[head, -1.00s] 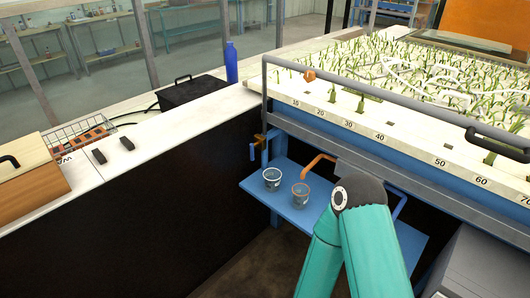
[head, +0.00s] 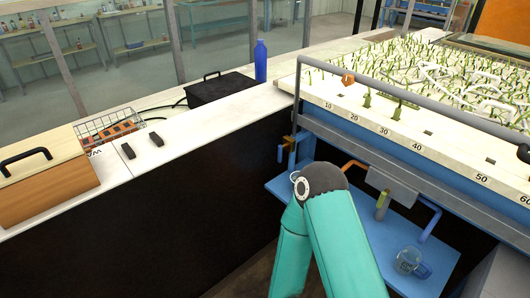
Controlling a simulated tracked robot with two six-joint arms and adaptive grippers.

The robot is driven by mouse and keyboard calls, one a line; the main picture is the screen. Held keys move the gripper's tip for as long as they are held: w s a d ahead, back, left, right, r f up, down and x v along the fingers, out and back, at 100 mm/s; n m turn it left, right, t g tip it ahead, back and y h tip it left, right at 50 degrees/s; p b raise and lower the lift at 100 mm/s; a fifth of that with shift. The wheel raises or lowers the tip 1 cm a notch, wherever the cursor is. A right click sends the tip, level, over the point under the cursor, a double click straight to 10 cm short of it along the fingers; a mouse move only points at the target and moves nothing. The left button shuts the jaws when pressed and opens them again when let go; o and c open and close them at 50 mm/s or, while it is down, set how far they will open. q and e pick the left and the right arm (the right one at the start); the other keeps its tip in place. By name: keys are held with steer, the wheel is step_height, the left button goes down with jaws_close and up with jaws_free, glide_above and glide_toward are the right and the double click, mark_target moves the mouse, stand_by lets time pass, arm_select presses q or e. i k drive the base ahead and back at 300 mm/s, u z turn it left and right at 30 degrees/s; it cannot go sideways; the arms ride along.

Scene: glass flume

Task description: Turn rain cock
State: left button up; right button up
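The task's rain cock cannot be told for sure. A small brass-coloured fitting with a blue handle (head: 282,155) is at the left end of the flume bench. An orange pipe (head: 355,164), a grey box (head: 391,184) with an olive-green cylinder (head: 382,205) below it, and a blue bent pipe (head: 432,220) are under the bench edge. One of my teal arms rises from the bottom centre, its dark elbow in front of the blue shelf. Neither gripper is in view.
The blue shelf (head: 375,242) carries a clear cup (head: 408,260) beside a small blue item (head: 424,270). Another cup rim (head: 295,175) shows behind my elbow. A grey rail (head: 420,98) edges the planted flume bed (head: 410,120). A black-sided counter (head: 190,136) fills the left.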

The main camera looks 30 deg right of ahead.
mark_target(280, 147)
steer(key=u, duration=0.05)
steer(key=i, duration=0.85)
steer(key=z, duration=0.5)
